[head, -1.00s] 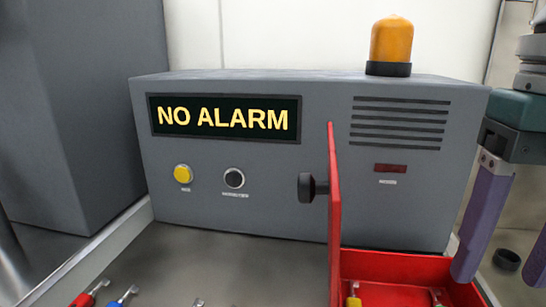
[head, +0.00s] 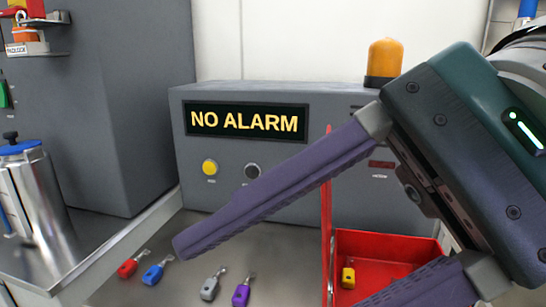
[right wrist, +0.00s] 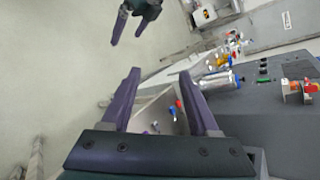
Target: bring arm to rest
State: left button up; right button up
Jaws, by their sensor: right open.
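My right gripper (head: 267,277) reaches in from the right in the head view, large and close to the camera. Its two purple fingers are wide apart with nothing between them. They hide part of the grey alarm box and the red case. The right wrist view also shows these open fingers (right wrist: 160,76). My left gripper (right wrist: 127,38) appears at the top of the right wrist view, its purple fingers apart and empty. It is not in the head view.
The grey box (head: 225,165) reads NO ALARM, with an orange beacon (head: 385,60) on top. A red case (head: 390,243) stands open, a yellow padlock (head: 348,278) inside. A metal canister (head: 38,205) stands left.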

notch_tip(320, 180, up, 17)
jog(key=w+a+m+t+y+p, duration=0.25)
jog(key=m+t+y, duration=0.6)
jog(key=m, duration=0.65)
jog(key=w+d+f+m+t+h+p, duration=0.1)
jog(key=w+d+m+t+h, duration=0.5)
jog(key=m, duration=0.8)
jog(key=w+d+f+m+t+h, duration=0.1)
jog(key=w+d+m+t+h, duration=0.3)
jog(key=d+m+t+h, duration=0.7)
jog(key=s+d+f+m+g+h+p, duration=0.1)
jog(key=s+d+f+m+g+h, duration=0.15)
jog(key=f+m+g, duration=0.5)
jog(key=s+d+f+m+g+h+p, duration=0.1)
jog(key=s+d+f+m+g+h, duration=0.2)
jog(key=f+m, duration=0.7)
jog(key=s+a+f+m+g+y, duration=0.1)
jog(key=s+f+m+g, duration=0.2)
jog(key=s+f+g, duration=0.3)
jog(key=s+f+m+g+y, duration=0.2)
jog(key=s+f+m+g, duration=0.15)
jog(key=s, duration=0.55)
notch_tip(320, 180, up, 38)
jog(key=p, duration=3.8)
jog(key=shift+s+a+f+n+g, duration=0.2)
jog(key=shift+n+g, duration=0.15)
jog(key=shift+n, duration=0.05)
